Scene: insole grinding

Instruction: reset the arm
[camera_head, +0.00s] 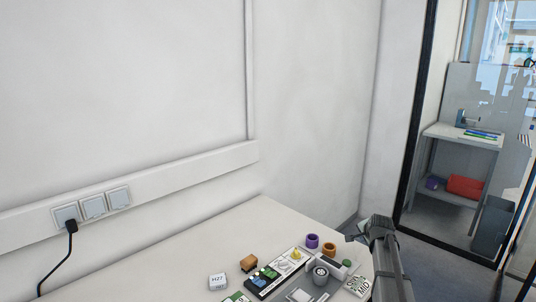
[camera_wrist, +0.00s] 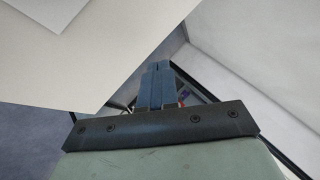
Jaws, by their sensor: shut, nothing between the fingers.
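My gripper shows in the wrist view (camera_wrist: 157,70), with its two blue-grey fingers side by side and closed together. Nothing is held between them. In the head view, my arm reaches up from the bottom right, and its end is beside the right edge of the table (camera_head: 225,235). The fingertips are hard to make out there. In the wrist view, the pale table top (camera_wrist: 95,45) fills the upper left, apart from the fingers.
The back of the table is clear. A glass partition stands at right.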

